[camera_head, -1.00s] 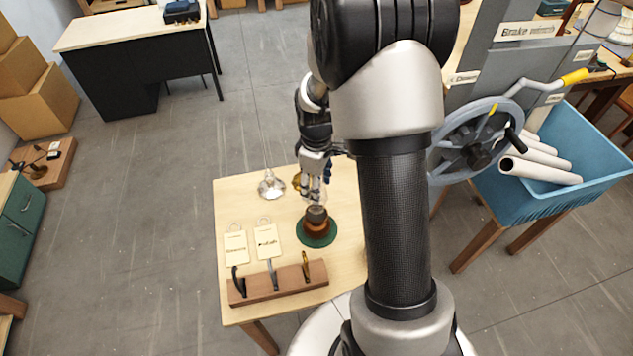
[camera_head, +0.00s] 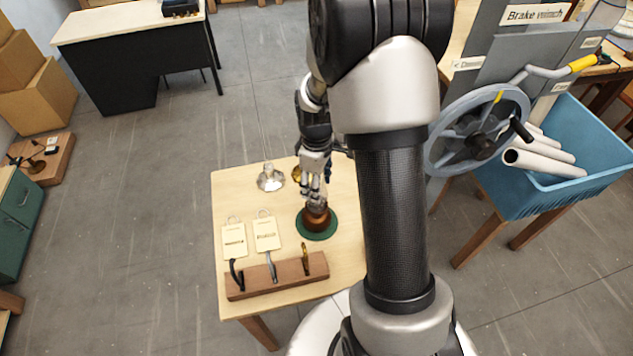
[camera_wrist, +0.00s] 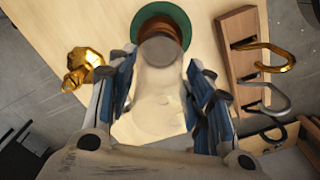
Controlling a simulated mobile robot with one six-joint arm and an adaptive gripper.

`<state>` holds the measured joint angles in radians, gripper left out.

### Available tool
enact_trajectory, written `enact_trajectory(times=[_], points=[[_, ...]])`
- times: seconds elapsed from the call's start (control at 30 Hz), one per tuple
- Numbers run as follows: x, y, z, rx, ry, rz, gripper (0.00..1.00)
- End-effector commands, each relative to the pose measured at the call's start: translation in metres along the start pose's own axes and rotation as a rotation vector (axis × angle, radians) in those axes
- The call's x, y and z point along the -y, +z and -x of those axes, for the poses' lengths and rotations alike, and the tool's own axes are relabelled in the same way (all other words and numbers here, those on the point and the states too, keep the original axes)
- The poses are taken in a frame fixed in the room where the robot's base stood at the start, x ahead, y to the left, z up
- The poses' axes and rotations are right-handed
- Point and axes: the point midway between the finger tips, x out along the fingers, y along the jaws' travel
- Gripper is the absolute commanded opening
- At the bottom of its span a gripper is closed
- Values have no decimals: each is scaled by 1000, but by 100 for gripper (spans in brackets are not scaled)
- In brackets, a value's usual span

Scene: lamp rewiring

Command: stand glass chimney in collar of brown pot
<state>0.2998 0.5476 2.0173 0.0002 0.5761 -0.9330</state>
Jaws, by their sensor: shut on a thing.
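The brown pot (camera_head: 316,222) stands on a round green mat (camera_head: 329,234) on the light wooden table. In the wrist view the pot (camera_wrist: 185,32) and mat (camera_wrist: 143,22) lie beyond my fingers. My gripper (camera_head: 315,190) is directly above the pot, pointing down. In the wrist view my gripper (camera_wrist: 160,100) has its blue-padded fingers on either side of the clear glass chimney (camera_wrist: 158,85), shut on it. The chimney's far end overlaps the pot's collar in the wrist view. I cannot tell whether it is inside the collar or just above it.
A wooden rack with hooks (camera_head: 277,279) is at the table's front, with two paper tags (camera_head: 266,235) behind it. A silvery piece (camera_head: 271,179) and a brass piece (camera_wrist: 92,57) stand near the pot. A winch wheel (camera_head: 478,130) and blue bin (camera_head: 590,185) are to the right.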

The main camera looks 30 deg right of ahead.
Motion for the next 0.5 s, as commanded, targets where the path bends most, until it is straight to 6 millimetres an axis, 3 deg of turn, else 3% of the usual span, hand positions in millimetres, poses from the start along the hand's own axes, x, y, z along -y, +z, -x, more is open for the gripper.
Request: enact_trajectory(times=[0.47, 0.5], points=[[0, 0, -3, 0, 0, 0, 22], [0, 0, -3, 0, 0, 0, 49]])
